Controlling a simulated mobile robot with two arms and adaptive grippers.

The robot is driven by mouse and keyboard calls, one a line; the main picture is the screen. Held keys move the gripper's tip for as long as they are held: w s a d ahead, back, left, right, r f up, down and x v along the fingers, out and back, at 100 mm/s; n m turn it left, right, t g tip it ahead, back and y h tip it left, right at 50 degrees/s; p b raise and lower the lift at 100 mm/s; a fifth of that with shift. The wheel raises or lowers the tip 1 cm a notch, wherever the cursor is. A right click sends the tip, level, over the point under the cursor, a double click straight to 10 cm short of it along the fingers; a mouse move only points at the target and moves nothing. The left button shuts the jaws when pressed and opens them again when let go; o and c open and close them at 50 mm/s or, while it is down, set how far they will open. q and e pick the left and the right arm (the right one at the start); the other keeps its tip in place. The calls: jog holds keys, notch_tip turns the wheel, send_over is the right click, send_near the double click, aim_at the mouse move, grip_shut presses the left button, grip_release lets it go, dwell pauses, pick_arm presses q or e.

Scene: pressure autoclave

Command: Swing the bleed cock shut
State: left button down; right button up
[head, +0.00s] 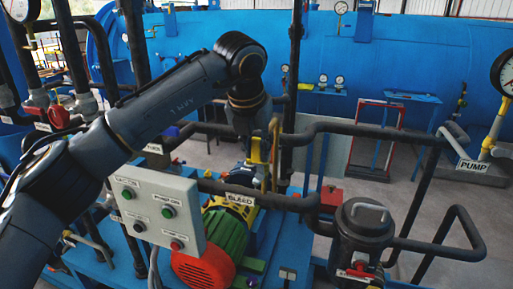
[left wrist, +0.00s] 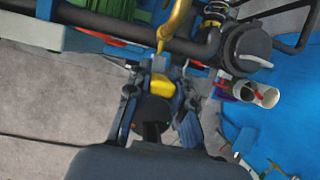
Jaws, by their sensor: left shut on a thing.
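The bleed cock shows in the head view as a yellow handle (head: 256,150) beside a thin brass-coloured upright, above the dark pipe with the BLEED label (head: 240,199). My left gripper (head: 262,143) reaches down onto this handle from above and is shut on it. In the left wrist view the yellow handle (left wrist: 161,86) sits between the fingertips of my left gripper (left wrist: 160,97). A curved brass pipe (left wrist: 176,28) rises just beyond it. The cock's body is partly hidden by the gripper. My right gripper is in neither view.
A grey button box (head: 157,212) stands left of the BLEED label, below my left arm. A green and red motor (head: 222,245) sits under the pipe (head: 300,202). A dark capped pump or filter housing (head: 364,225) stands right. The large blue vessel (head: 400,60) fills the back.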

pick_arm(q)
jog(key=shift+w+a+f+h+b, duration=0.15)
jog(key=shift+a+h+b, duration=0.35)
jog(key=shift+b, duration=0.35)
jog(key=a+h+b, duration=0.1)
jog(key=w+a+n+g+h+b, duration=0.1)
jog(key=h+b, duration=0.1)
jog(key=a+f+h+b, duration=0.1)
jog(key=a+h+b, duration=0.1)
jog(key=shift+w+f+g, duration=0.1)
jog(key=shift+w+g, duration=0.1)
jog(key=shift+g, duration=0.1)
jog(key=shift+n, duration=0.3)
jog(key=c, duration=1.2)
grip_release()
jog(key=shift+o, duration=0.2)
